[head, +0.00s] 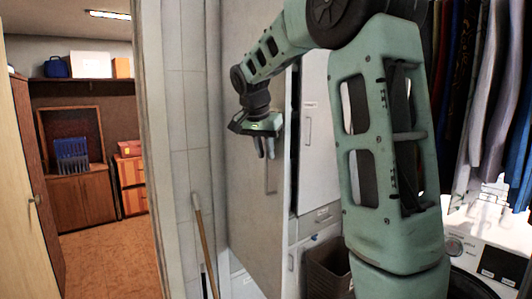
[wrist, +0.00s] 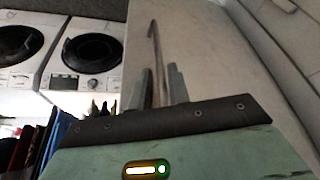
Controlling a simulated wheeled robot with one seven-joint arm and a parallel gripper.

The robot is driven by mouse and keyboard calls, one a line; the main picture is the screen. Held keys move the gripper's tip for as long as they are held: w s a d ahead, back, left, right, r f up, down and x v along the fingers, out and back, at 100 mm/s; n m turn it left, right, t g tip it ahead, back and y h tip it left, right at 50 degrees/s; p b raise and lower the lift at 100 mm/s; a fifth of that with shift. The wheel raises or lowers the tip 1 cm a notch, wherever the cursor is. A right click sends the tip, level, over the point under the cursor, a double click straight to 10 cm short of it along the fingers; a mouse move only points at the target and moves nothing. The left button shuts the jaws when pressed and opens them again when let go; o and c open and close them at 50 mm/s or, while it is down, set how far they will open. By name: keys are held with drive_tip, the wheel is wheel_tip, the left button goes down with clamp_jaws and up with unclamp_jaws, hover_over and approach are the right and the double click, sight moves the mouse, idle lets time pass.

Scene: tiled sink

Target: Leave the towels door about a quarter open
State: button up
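A tall pale cabinet door (head: 250,215) stands swung out from the cabinet in the head view, with a dark gap along its right edge. It fills the middle of the wrist view (wrist: 205,55). It has a long thin bar handle (head: 271,178), which shows in the wrist view (wrist: 154,45). My gripper (head: 265,148) is at the upper part of this handle. In the wrist view its two fingers (wrist: 163,88) stand close on either side of the bar, shut on it. No readable label shows on this door, so I cannot confirm it is the towels door.
A labelled white door (head: 318,150) with its own handle is right of the gap. A wooden pole (head: 204,240) leans at the tiled wall. A brown bin (head: 328,270) stands below. A washing machine (head: 488,255) and hanging clothes (head: 490,90) are at right.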

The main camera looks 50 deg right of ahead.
drive_tip(key=shift+x, duration=1.1)
clamp_jaws()
